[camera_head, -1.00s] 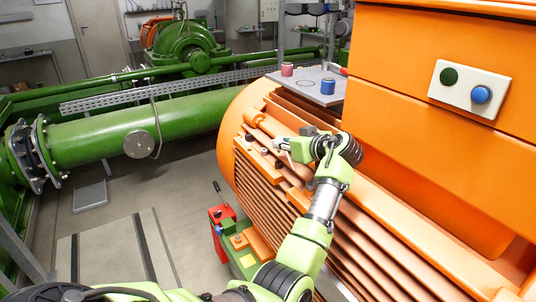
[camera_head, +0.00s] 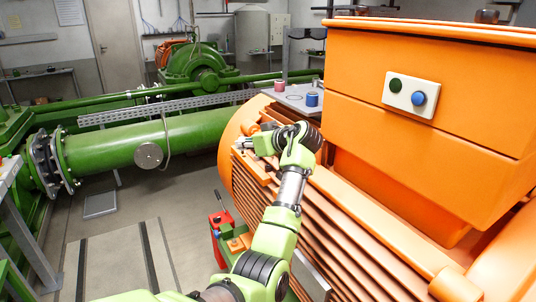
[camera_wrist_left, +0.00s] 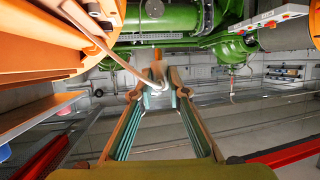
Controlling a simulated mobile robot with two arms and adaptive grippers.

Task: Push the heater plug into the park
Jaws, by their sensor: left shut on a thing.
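My left gripper (camera_head: 262,143) is over the upper left end of the ribbed orange motor (camera_head: 255,188); its own wrist hides part of it. In the left wrist view its two long fingers (camera_wrist_left: 158,88) close at their tips on a small brownish thing (camera_wrist_left: 157,72), which seems to be the heater plug. A thin pale cable (camera_wrist_left: 105,48) runs from the upper left to these fingertips. The plug is too small to make out in the head view. I cannot pick out the park for certain. My right gripper is out of view.
A grey shelf (camera_head: 283,98) beyond the motor carries a pink cup (camera_head: 281,85) and a blue cup (camera_head: 312,99). A large orange box with a button panel (camera_head: 411,97) blocks the right. A green pipe (camera_head: 110,151) runs at left. Grey floor is open below it.

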